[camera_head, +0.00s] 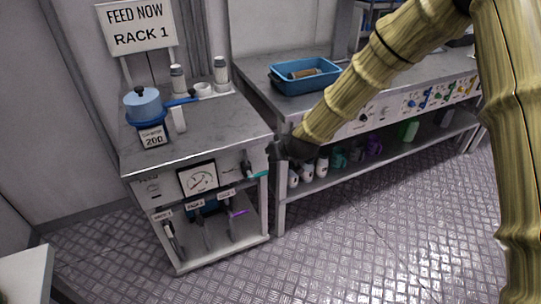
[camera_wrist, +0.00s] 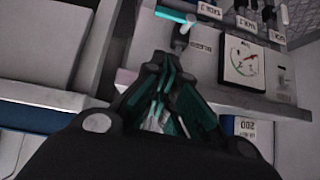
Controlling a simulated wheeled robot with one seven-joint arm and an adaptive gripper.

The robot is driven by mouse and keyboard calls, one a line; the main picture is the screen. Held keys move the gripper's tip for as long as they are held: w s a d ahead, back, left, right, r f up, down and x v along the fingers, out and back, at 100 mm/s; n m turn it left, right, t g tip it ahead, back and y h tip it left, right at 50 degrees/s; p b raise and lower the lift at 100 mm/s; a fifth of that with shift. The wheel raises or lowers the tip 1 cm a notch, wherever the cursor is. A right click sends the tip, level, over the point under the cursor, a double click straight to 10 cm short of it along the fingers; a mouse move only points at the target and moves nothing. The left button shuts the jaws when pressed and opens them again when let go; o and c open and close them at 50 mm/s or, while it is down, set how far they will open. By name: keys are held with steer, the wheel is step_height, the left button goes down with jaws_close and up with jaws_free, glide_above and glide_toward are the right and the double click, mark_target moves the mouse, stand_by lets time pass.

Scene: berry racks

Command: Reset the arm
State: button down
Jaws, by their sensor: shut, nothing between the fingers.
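My gripper (camera_wrist: 165,85) is shut and empty, its dark and teal fingers together in the wrist view. In the head view, my gripper (camera_head: 262,160) is at the end of my bamboo-like arm, at the right front edge of the dosing cabinet (camera_head: 205,128). A teal-handled valve (camera_head: 254,174) is right by the fingertips; it also shows in the wrist view (camera_wrist: 176,17), just beyond the fingers. I cannot tell whether the fingers touch it. A dial gauge (camera_head: 197,179) is on the cabinet front, to the left of the gripper, and also shows in the wrist view (camera_wrist: 243,57).
A blue pot (camera_head: 142,105) on a scale marked 200 and white bottles (camera_head: 220,70) stand on the cabinet. A sign (camera_head: 138,26) reads FEED NOW RACK 1. A blue tray (camera_head: 290,86) sits on the long bench, bottles on its lower shelf (camera_head: 340,180). The metal floor (camera_head: 370,250) is clear.

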stand_by(0.4)
steer(key=s+d+f+m+g+h+p, duration=0.1)
steer(key=s+d+f+m+g, duration=0.1)
steer(key=s+d+f, duration=0.7)
steer(key=s+d+f+m+g+h+p, duration=0.15)
steer(key=s+d+f, duration=0.45)
steer(key=s+f, duration=0.7)
steer(key=s+d+f+g, duration=0.1)
steer(key=s+d, duration=0.3)
steer(key=s, duration=0.5)
steer(key=s+d+m+g+h+p, duration=0.1)
steer(key=s+d, duration=0.3)
steer(key=s, duration=0.4)
steer(key=s+d+f+m+g+h+p, duration=0.1)
steer(key=s+d, duration=0.3)
steer(key=s, duration=0.5)
steer(key=shift+s+d+f+g, duration=0.2)
steer(key=shift+s+f+g, duration=0.1)
steer(key=shift+g, duration=0.25)
steer(key=shift+a+m, duration=0.1)
steer(key=shift+m, duration=0.15)
